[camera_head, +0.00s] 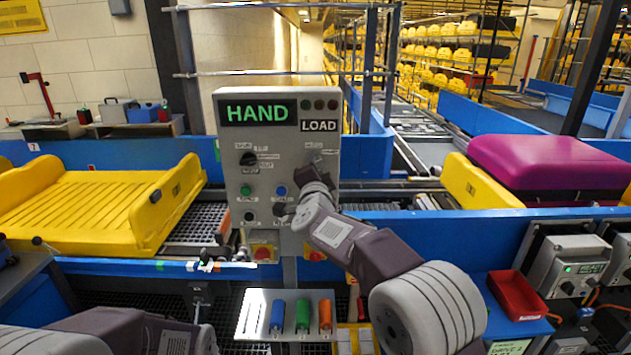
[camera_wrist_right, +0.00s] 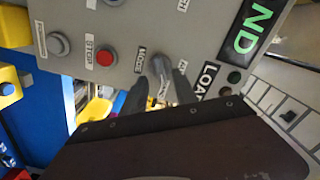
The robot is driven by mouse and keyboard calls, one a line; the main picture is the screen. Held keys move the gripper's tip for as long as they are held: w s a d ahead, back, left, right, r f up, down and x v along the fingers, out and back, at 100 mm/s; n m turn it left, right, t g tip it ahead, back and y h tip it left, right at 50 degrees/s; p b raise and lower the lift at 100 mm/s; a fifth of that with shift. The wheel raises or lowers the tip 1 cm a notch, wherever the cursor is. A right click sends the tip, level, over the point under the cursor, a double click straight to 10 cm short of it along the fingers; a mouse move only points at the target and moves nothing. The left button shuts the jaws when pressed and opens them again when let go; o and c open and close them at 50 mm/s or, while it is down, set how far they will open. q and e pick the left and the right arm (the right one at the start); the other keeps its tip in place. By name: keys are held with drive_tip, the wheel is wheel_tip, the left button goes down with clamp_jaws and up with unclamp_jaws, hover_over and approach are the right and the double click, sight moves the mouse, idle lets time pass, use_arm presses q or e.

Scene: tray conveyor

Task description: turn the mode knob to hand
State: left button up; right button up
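The grey control panel (camera_head: 291,150) stands in the middle of the head view. Its display (camera_head: 257,112) reads HAND in green letters, beside a LOAD label. My right gripper (camera_wrist_right: 161,84) reaches the panel's right part in the head view and largely hides the knob there. In the right wrist view, the grey mode knob (camera_wrist_right: 161,68), next to a MODE label, lies between my two dark fingertips. The fingers are apart, with small gaps beside the knob; contact is not clear. My left arm is at the bottom left; its gripper does not show.
The panel also carries a black selector (camera_head: 248,159), a green button (camera_head: 245,190) and a blue button (camera_head: 281,190). A yellow tray (camera_head: 110,215) lies on the conveyor at left. A white plate (camera_head: 252,318) with coloured cylinders is below the panel. A red bin (camera_head: 516,296) is at right.

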drive_tip(key=s+b, duration=0.1)
drive_tip(key=s, duration=0.5)
drive_tip(key=shift+d, duration=0.1)
